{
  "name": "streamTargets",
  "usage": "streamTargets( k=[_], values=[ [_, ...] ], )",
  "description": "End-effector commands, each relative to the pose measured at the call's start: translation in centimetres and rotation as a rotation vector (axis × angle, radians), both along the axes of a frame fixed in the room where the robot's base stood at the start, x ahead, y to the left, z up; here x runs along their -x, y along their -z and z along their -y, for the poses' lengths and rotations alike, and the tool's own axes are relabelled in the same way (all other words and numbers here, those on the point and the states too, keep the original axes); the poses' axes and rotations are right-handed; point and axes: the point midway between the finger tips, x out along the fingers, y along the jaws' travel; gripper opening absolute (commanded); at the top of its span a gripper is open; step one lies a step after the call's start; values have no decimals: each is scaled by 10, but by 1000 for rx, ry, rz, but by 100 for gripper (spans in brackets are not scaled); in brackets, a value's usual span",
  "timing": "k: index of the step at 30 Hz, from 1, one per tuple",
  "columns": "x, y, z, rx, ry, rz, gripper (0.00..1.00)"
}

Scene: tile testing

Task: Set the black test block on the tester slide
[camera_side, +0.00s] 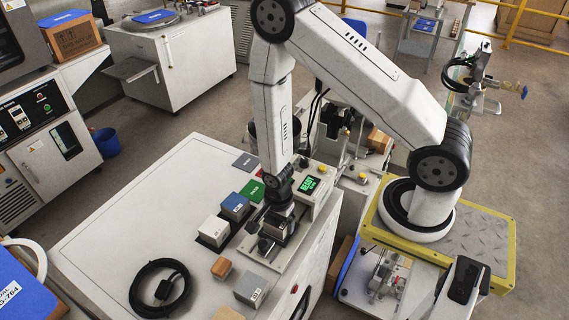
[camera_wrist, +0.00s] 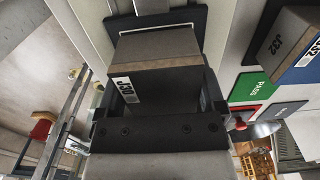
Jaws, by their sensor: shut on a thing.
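The black test block (camera_wrist: 150,88), with a white label reading J30, is between the jaws of my gripper (camera_wrist: 158,105) in the wrist view. The jaws are shut on its two sides. In the side view my gripper (camera_side: 281,212) points down, with the dark block (camera_side: 283,231) at its tips over the tester. The tester slide seems to be the dark plate (camera_wrist: 194,18) behind the block in the wrist view. The block covers most of it. I cannot tell whether the block touches the slide or hangs just above it. The tester display (camera_side: 309,184) is lit green and reads READY.
A green PASS pad (camera_side: 252,190) and a dark pad (camera_side: 246,161) lie behind. A black cable coil (camera_side: 143,300) lies front left.

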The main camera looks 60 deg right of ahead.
Motion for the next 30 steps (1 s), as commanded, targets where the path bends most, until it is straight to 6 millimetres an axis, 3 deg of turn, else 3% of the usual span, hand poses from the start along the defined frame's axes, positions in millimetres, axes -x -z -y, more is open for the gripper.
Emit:
streamTargets(
  k=[17, 18, 19, 30],
  values=[
    [0, 4, 0, 0, 0, 1, 0],
    [0, 4, 0, 0, 0, 1, 91],
    [0, 4, 0, 0, 0, 1, 100],
    [0, 4, 0, 0, 0, 0, 100]
  ],
)
